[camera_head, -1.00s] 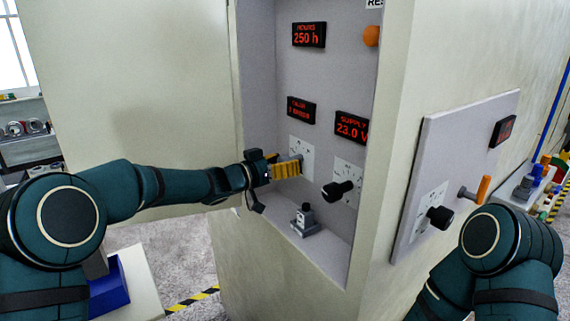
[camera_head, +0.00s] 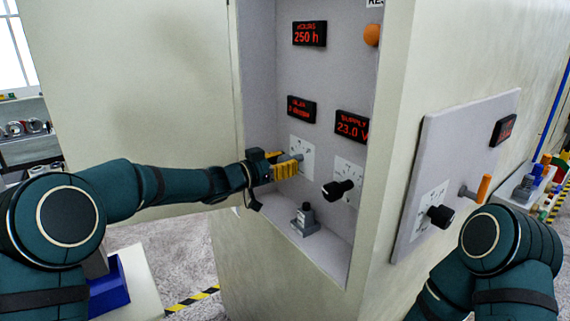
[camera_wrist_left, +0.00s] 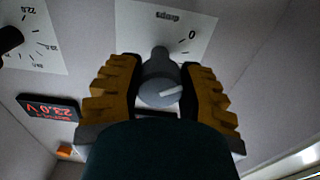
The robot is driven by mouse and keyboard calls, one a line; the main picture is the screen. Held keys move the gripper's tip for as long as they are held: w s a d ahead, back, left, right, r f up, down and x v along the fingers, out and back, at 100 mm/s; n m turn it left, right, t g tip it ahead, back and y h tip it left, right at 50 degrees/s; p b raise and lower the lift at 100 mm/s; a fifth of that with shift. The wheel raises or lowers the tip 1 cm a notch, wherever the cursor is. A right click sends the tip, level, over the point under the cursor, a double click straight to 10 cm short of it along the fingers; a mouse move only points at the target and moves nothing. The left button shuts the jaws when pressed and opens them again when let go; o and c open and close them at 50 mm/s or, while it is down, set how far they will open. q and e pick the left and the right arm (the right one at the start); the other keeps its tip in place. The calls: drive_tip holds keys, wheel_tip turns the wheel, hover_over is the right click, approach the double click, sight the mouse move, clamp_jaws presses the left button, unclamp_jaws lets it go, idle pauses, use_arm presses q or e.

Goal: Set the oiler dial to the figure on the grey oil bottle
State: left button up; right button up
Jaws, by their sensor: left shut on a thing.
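The oiler dial is a grey knob (camera_wrist_left: 158,92) with a white pointer line, on a white scale plate (camera_wrist_left: 178,30) marked "drops" and "0". The plate also shows in the head view (camera_head: 307,151) on the recessed panel. My left gripper (camera_head: 288,163) has its yellow fingers on both sides of the knob, shut on it. The small display (camera_head: 300,110) above the dial shows red text too blurred to read. I cannot make out a grey oil bottle or its figure. My right gripper is out of view; only its arm shows.
A black knob (camera_head: 338,190) under the "SUPPLY 23.0 V" display (camera_head: 352,126) stands close right of the dial. A small grey fitting (camera_head: 305,219) sits on the ledge below. A side panel (camera_head: 455,165) carries another black knob (camera_head: 439,215) and an orange-handled lever (camera_head: 483,188).

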use_arm(q)
drive_tip(key=m+b, duration=0.1)
drive_tip(key=m, duration=0.2)
drive_tip(key=shift+m, duration=0.3)
drive_tip(key=m+b, duration=0.1)
drive_tip(key=m, duration=0.3)
drive_tip(key=shift+m+b, duration=0.3)
drive_tip(key=shift+b, duration=0.1)
drive_tip(key=m+b, duration=0.3)
drive_tip(key=m, duration=0.3)
drive_tip(key=m+b, duration=0.2)
drive_tip(key=m, duration=0.2)
drive_tip(key=m+b, duration=0.2)
drive_tip(key=m, duration=0.1)
drive_tip(key=shift+m+b, duration=0.3)
drive_tip(key=m+b, duration=0.2)
drive_tip(key=m, duration=0.1)
drive_tip(key=shift+r+m+b, duration=0.15)
drive_tip(key=shift+m+b, duration=0.5)
drive_tip(key=shift+m, duration=0.75)
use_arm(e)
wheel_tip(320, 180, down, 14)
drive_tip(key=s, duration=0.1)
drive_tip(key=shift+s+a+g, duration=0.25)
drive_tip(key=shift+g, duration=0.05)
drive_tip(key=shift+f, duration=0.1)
use_arm(q)
drive_tip(key=shift+r, duration=0.1)
